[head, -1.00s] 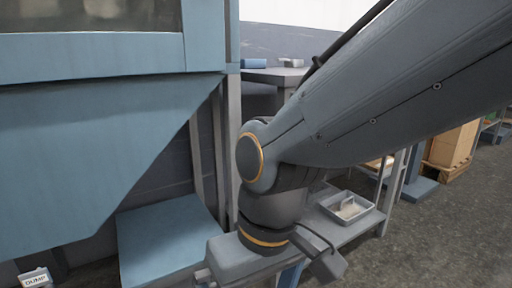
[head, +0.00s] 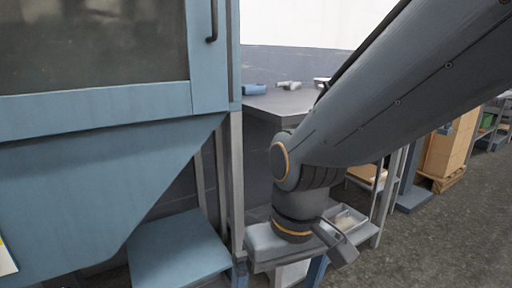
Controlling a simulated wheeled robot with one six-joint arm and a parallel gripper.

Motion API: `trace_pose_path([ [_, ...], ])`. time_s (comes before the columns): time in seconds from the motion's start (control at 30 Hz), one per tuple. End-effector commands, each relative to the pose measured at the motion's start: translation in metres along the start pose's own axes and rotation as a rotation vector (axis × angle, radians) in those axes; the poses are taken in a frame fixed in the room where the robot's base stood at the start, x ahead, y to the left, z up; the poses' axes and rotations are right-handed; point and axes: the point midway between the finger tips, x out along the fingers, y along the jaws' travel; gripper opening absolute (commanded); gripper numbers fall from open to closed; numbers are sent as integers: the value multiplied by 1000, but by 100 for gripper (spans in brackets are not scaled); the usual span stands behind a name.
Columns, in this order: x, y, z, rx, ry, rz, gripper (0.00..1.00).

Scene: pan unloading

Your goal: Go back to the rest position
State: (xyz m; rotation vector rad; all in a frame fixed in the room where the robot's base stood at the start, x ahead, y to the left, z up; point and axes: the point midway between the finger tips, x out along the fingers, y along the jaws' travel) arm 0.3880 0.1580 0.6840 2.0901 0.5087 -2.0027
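My arm reaches down from the upper right of the head view to a wrist with an orange ring. The end of my arm, with my gripper (head: 295,250), is at the lower middle, in front of a low grey bench.
A large blue machine (head: 95,160) with a window and sloped underside fills the left. A blue low surface (head: 180,248) lies beneath it. A grey table (head: 283,103) with small items stands behind my arm. Cardboard boxes (head: 450,150) stand at right; floor is open there.

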Motion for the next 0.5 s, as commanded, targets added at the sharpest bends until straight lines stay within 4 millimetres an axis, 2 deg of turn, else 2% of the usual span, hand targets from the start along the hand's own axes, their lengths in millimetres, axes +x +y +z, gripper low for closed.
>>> trace_pose_path([
  [0.03,-19,4,3,22,-2,6,100],
  [0.5,-106,54,19,189,-16,52,100],
])
